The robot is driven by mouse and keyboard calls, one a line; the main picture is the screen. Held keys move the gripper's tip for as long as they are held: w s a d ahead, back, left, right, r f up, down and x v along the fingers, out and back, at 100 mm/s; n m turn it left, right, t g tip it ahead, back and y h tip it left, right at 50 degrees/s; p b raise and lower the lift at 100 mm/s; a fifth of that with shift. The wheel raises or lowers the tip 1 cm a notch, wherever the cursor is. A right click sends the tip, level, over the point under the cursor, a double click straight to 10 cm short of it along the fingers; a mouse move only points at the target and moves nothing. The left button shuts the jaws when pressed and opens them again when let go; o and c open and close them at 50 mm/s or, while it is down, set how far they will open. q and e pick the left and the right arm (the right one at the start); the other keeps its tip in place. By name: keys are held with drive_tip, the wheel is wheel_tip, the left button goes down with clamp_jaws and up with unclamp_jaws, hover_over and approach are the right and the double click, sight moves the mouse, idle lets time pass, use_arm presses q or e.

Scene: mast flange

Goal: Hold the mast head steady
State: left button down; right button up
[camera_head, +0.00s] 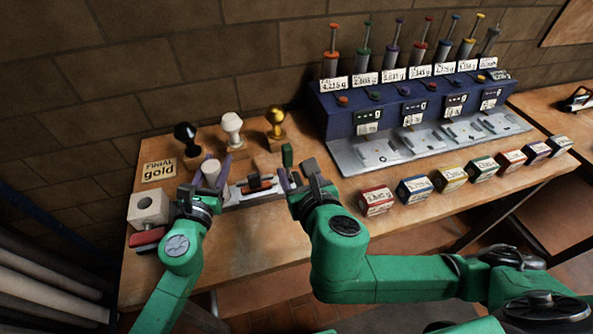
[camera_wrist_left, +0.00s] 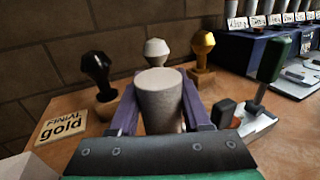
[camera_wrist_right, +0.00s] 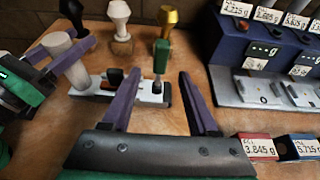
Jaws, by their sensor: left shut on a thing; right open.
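A pale grey cylinder (camera_head: 211,172), which I take for the mast head, stands between the fingers of my left gripper (camera_head: 209,178). In the left wrist view the cylinder (camera_wrist_left: 159,95) is upright, with a purple finger on each side; its lower end is hidden. My right gripper (camera_head: 296,181) is open and empty. In the right wrist view a green-handled upright tool (camera_wrist_right: 161,57) on a light base plate (camera_wrist_right: 140,96) is ahead of its spread fingers. Black, white and gold finials (camera_head: 187,138) (camera_head: 232,128) (camera_head: 276,122) stand on wooden blocks behind. A card (camera_head: 159,170) reads "FINIAL gold".
A blue rack (camera_head: 345,115) with several coloured plungers and weight labels stands at the back right. Several coloured labelled boxes (camera_head: 376,201) line the front right. A pale block with a hole (camera_head: 148,208) and a red item (camera_head: 147,238) are at the left edge.

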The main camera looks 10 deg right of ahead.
use_arm(q)
drive_tip(key=shift+c, duration=1.4)
unclamp_jaws()
